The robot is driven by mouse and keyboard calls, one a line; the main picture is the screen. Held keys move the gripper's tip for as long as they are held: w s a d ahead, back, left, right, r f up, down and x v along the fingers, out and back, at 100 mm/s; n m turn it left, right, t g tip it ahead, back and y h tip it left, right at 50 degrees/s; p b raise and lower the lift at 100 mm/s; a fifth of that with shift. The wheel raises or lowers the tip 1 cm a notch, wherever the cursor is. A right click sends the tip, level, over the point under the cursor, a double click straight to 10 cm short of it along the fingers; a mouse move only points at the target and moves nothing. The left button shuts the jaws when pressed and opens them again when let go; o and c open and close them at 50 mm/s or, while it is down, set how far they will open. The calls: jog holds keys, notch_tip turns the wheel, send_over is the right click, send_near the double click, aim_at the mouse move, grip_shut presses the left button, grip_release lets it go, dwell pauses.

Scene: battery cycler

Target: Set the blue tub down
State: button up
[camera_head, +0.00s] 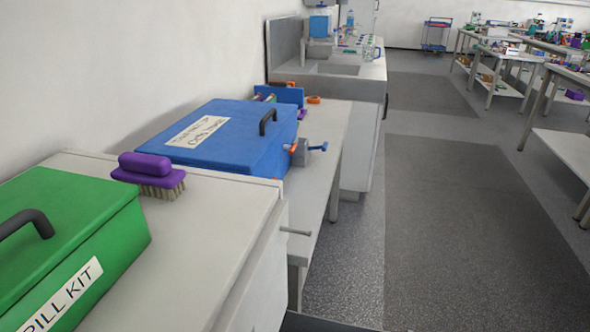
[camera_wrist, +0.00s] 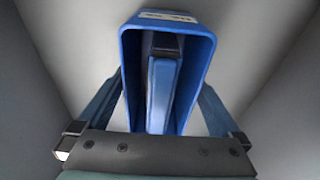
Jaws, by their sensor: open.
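In the wrist view, the blue tub (camera_wrist: 207,60) is a narrow, open box with a pale label on its far rim. A blue upright piece with a dark top stands inside it; I cannot tell what it is. My gripper (camera_wrist: 161,88) is open, with one finger on each side of the tub. I cannot tell whether either finger touches it. The fingertips are partly hidden by the tub, and its underside is hidden. My gripper does not show in the head view, and I cannot identify this tub there.
A sink counter (camera_head: 345,68) is farther back. The aisle floor (camera_head: 450,210) is clear.

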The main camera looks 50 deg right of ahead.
jog(key=r, duration=0.2)
jog(key=r+p, duration=0.1)
jog(key=r, duration=0.2)
jog(key=r+p, duration=0.1)
jog(key=r, duration=0.1)
jog(key=shift+s+a+r, duration=0.2)
jog(key=shift+a+r, duration=0.1)
jog(key=shift+a, duration=0.1)
